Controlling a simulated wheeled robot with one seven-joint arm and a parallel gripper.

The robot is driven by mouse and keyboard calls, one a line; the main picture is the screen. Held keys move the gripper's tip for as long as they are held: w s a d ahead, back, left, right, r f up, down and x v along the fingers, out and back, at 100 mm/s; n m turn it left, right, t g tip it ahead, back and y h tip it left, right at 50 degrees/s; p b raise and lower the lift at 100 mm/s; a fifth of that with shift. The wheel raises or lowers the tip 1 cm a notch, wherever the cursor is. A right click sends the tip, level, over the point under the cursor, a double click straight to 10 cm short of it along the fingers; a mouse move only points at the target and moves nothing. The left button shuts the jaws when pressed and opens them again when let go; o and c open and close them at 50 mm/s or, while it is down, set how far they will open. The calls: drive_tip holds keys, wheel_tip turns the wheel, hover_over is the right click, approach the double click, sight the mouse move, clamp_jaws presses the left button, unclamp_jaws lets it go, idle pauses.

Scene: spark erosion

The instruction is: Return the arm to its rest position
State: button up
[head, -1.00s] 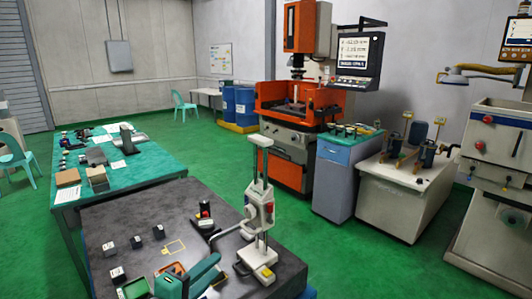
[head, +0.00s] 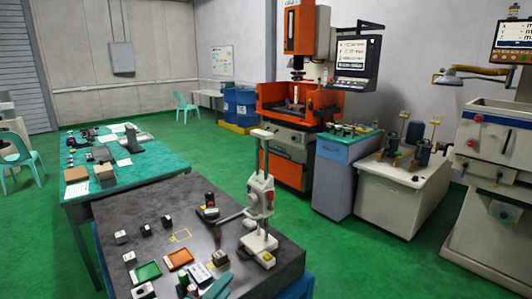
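A teal part (head: 217,286), which looks like the end of my arm, shows at the bottom edge of the head view, over the near edge of the dark table (head: 110,215). Most of it is cut off by the frame. I cannot make out two fingertips, nor whether my gripper is open or shut. I see nothing clearly held in it. Small blocks and trays lie close around it on the table.
A green tray (head: 147,272) and an orange tray (head: 179,258) lie on the dark table near a grey-white column stand (head: 262,195). Several small dark-and-white blocks stand at left. A green-topped bench (head: 165,163) stands behind. Green floor (head: 350,265) is clear at right.

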drive_tip(key=s+d+f+m+y, duration=0.1)
drive_tip(key=s+d+f+y, duration=0.15)
drive_tip(key=s+f, duration=0.65)
drive_tip(key=s+d+f+m+y, duration=0.1)
drive_tip(key=s+d+f+y, duration=0.3)
drive_tip(key=f, duration=0.9)
drive_tip(key=s+d+m, duration=0.2)
drive_tip(key=s+m, duration=0.3)
drive_tip(key=s, duration=0.7)
drive_tip(key=s+d+r+m, duration=0.1)
drive_tip(key=s+m, duration=0.4)
drive_tip(key=s, duration=0.8)
drive_tip(key=shift+s+d+t+h, duration=0.3)
drive_tip(key=shift+d+t+h, duration=0.15)
drive_tip(key=shift+d, duration=0.2)
